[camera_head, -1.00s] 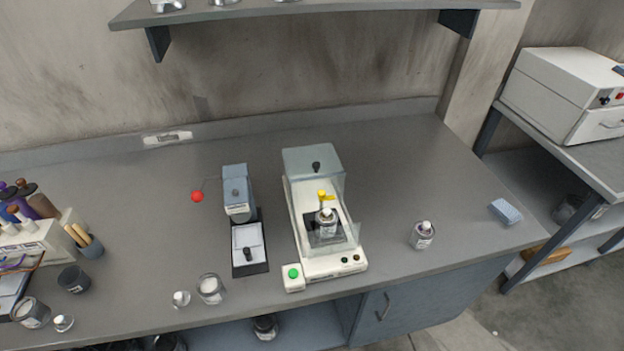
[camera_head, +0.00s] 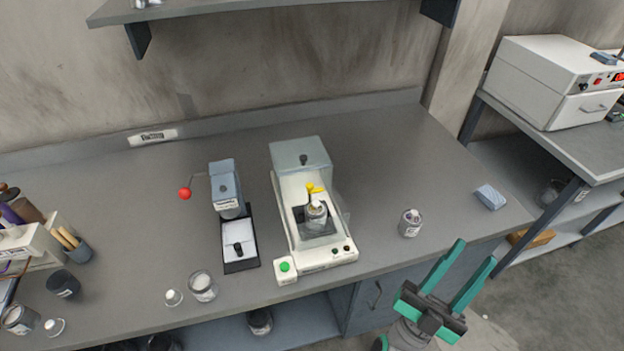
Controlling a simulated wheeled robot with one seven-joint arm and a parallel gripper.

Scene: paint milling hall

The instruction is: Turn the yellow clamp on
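The yellow clamp (camera_head: 315,188) sits on the white shaker machine (camera_head: 330,258) in the middle of the bench, at the top of a small can (camera_head: 316,212) standing in the machine. I cannot tell how tightly the clamp bears on the can. A grey cover with a dark knob (camera_head: 302,158) is at the back of the machine, and the can stands uncovered in front of it. A green button (camera_head: 285,267) is at the machine's front left. My gripper (camera_head: 478,256) is open and empty at the lower right, in front of the bench edge and apart from the machine.
A labelled can (camera_head: 411,222) stands right of the machine, with a blue sponge (camera_head: 490,197) farther right. A grey press with a red-ball lever (camera_head: 185,194) stands left. A glass jar (camera_head: 203,286) is near the front edge. A shelf (camera_head: 240,10) hangs above.

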